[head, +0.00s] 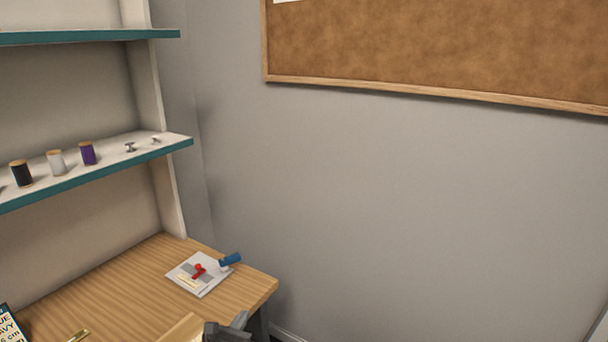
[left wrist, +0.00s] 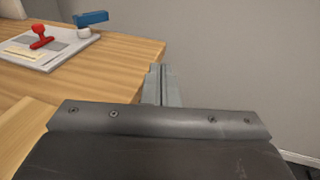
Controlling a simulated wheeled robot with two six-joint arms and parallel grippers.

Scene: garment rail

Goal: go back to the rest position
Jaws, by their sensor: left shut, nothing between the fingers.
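My left gripper (head: 239,320) shows at the bottom edge of the head view, near the front right corner of the wooden table (head: 110,285). In the left wrist view its fingers (left wrist: 160,84) are together with nothing between them. Most of the left arm is out of the head view. My right gripper is in neither view.
A grey board (head: 199,274) with a red stamp (head: 199,269) and a blue-handled tool (head: 230,259) lies near the table's right corner. Shelves (head: 100,170) with thread spools (head: 57,162) stand at the left. A cork board (head: 440,45) hangs on the bare wall.

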